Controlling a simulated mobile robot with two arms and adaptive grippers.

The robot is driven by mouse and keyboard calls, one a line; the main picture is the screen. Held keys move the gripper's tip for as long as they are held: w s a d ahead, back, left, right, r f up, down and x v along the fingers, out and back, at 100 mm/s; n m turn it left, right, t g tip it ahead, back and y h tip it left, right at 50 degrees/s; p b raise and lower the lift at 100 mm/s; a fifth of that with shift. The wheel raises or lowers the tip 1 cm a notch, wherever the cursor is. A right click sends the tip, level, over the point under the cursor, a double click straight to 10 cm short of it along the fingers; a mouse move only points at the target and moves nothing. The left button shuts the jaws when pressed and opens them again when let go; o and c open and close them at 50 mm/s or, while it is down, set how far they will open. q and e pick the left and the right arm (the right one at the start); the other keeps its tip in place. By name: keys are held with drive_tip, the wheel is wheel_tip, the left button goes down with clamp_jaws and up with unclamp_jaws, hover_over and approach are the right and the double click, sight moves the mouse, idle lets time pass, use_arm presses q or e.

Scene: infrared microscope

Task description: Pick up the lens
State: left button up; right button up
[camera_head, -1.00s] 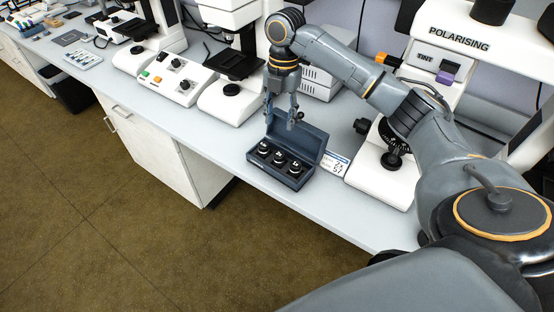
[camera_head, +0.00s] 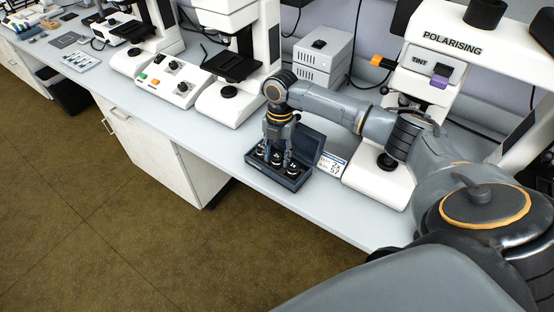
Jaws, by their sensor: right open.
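A dark blue open case (camera_head: 299,184) stands near the front edge of the bench, its lid raised at the back. It holds three black and silver lenses in a row: a left lens (camera_head: 260,151), a middle lens (camera_head: 276,161) and a right lens (camera_head: 292,171). My right gripper (camera_head: 276,158) points down into the case from above, its fingers open around or just over the middle lens. The fingers hide part of that lens, and I cannot tell if they touch it. My left gripper is not in view.
A white polarising microscope (camera_head: 380,182) stands right of the case, with a small printed card (camera_head: 331,166) between them. Another microscope (camera_head: 229,100) and a control box (camera_head: 168,85) stand to the left. A grey stacked unit (camera_head: 322,58) is behind. The bench front (camera_head: 340,215) is clear.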

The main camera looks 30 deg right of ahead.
drive_tip(key=shift+f, duration=0.3)
clamp_jaws()
drive_tip(key=shift+r, duration=0.15)
